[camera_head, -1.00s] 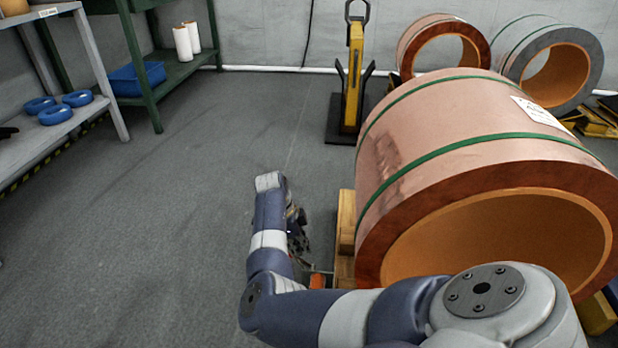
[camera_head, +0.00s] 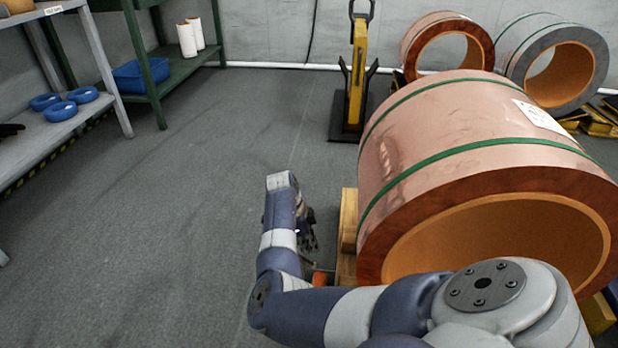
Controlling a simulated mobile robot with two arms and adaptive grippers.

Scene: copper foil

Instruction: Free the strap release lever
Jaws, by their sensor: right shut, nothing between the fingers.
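A large copper foil coil (camera_head: 430,130) with two green straps (camera_head: 470,148) fills the right side, resting on a wooden cradle (camera_head: 347,235). A small orange-red piece (camera_head: 320,278) shows low beside the cradle, partly behind my arm. I cannot tell whether it is the strap release lever. My right arm reaches in from the lower right and bends up beside the coil's left side. My right gripper (camera_head: 307,232) is dark, partly hidden by my wrist, and shut with nothing held. It is left of the cradle; contact cannot be seen. My left gripper is not in view.
A yellow stand (camera_head: 356,75) on a black base stands behind the coil. Two more coils (camera_head: 445,45) (camera_head: 560,65) lie near the back wall. Shelves with blue rings (camera_head: 60,111) and a blue bin (camera_head: 140,74) are at the left. The floor in the middle left is clear.

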